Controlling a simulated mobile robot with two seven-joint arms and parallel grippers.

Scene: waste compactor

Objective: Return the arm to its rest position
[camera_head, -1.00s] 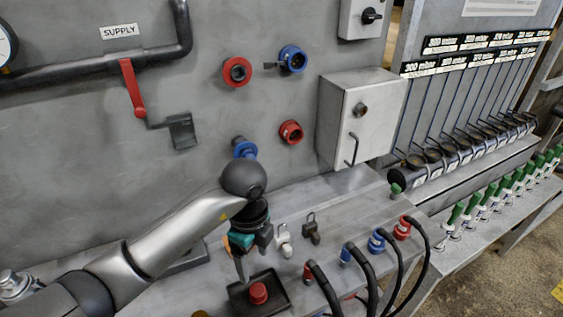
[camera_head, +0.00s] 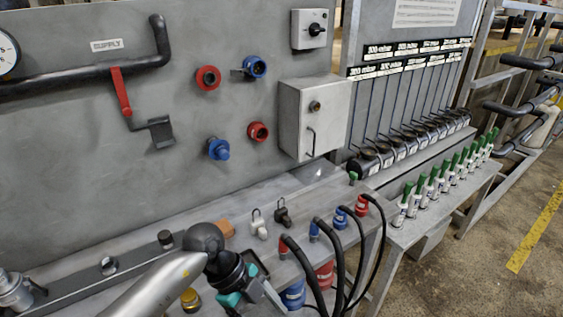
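My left arm comes in from the bottom left. Its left gripper (camera_head: 262,292), dark with teal parts, is low in the picture above the bench's front part. Its fingers point down and right, and I cannot tell whether they are open or shut. No held object shows. The dark tray (camera_head: 256,264) behind it is mostly hidden, and the red button on it is not visible. My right gripper is not in view.
Black hoses (camera_head: 338,258) with red and blue couplings stand just right of the gripper. A grey box (camera_head: 312,118) and a red-handled supply valve (camera_head: 121,92) are on the wall. Green-topped bottles (camera_head: 436,184) line the right shelf. Floor is free at the far right.

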